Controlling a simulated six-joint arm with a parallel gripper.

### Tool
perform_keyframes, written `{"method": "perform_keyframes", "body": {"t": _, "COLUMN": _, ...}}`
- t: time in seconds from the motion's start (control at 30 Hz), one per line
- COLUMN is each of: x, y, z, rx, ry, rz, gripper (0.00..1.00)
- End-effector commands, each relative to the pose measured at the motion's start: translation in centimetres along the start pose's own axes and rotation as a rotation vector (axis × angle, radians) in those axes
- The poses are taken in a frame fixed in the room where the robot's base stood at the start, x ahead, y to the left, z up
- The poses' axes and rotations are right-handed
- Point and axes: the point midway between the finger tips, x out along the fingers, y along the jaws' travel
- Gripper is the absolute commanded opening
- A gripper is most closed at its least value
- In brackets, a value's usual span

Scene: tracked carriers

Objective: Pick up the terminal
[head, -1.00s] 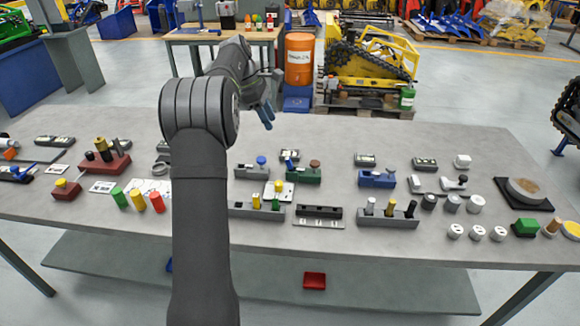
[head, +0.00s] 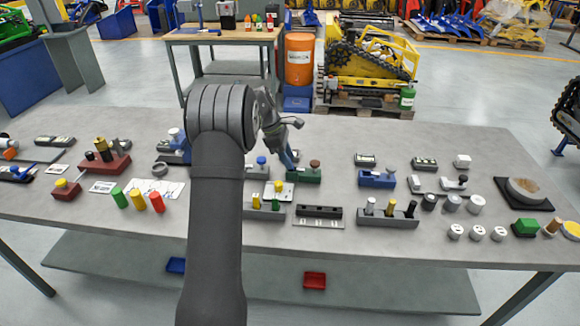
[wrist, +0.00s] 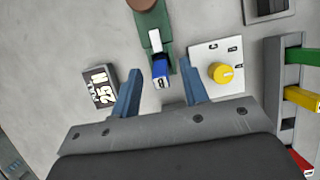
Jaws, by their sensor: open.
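My gripper (head: 287,154) reaches down over the middle of the table; its two blue-grey fingers are apart in the wrist view (wrist: 160,72). Between and just past the fingertips shows a small blue piece with a white marked end (wrist: 160,72), likely the terminal. It sits at the near end of a green block (wrist: 152,30) with a brown knob on it. The green block also shows in the head view (head: 306,176), just right of my gripper. I cannot tell the height of the fingers above the piece. In the head view my fingers hide it.
A dark block marked 25 N (wrist: 100,88) lies left of the fingers in the wrist view. A white plate with a yellow knob (wrist: 219,72) is close on the right. A grey rack (wrist: 277,85) with coloured pieces stands further right. A blue fixture (head: 376,179) stands right of the green block.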

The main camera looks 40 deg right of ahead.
Motion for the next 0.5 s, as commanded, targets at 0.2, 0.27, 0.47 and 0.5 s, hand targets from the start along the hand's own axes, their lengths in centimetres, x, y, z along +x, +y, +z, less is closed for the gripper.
{"method": "perform_keyframes", "body": {"t": 0.2, "x": 1.9, "y": 0.0, "z": 0.0, "rx": 0.001, "ry": 0.001, "rz": 0.002, "gripper": 0.41}}
{"method": "perform_keyframes", "body": {"t": 0.27, "x": 1.9, "y": 0.1, "z": 0.0, "rx": 0.000, "ry": 0.001, "rz": 0.003, "gripper": 0.41}}
{"method": "perform_keyframes", "body": {"t": 0.47, "x": 1.9, "y": 0.0, "z": 0.0, "rx": 0.000, "ry": 0.001, "rz": 0.002, "gripper": 0.27}}
{"method": "perform_keyframes", "body": {"t": 0.5, "x": 1.9, "y": 0.0, "z": 0.0, "rx": 0.000, "ry": 0.001, "rz": 0.002, "gripper": 0.19}}
